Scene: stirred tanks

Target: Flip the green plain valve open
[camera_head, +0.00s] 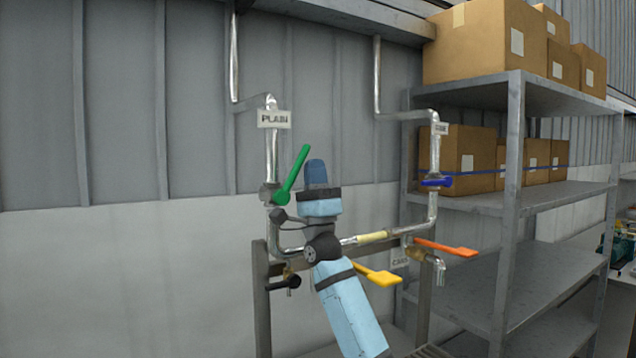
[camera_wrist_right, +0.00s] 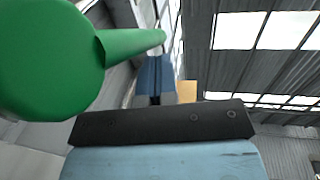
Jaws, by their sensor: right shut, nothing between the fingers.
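The green plain valve lever (camera_head: 293,174) is on the vertical metal pipe under the PLAIN sign (camera_head: 274,119). It tilts up and to the right from its pivot beside the pipe. In the right wrist view the green lever (camera_wrist_right: 130,42) fills the upper left, with its round hub end large and close. My right gripper (camera_head: 316,167) points up just right of the lever. Its blue fingers also show in the right wrist view (camera_wrist_right: 154,72), pressed together with nothing between them. I cannot tell whether they touch the lever. My left gripper is not in view.
A blue handle (camera_head: 436,182) is on the right pipe. An orange lever (camera_head: 446,248) and a yellow lever (camera_head: 377,275) stick out lower down, near my right arm. A grey shelf (camera_head: 515,200) with cardboard boxes (camera_head: 475,40) stands at right. The wall at left is clear.

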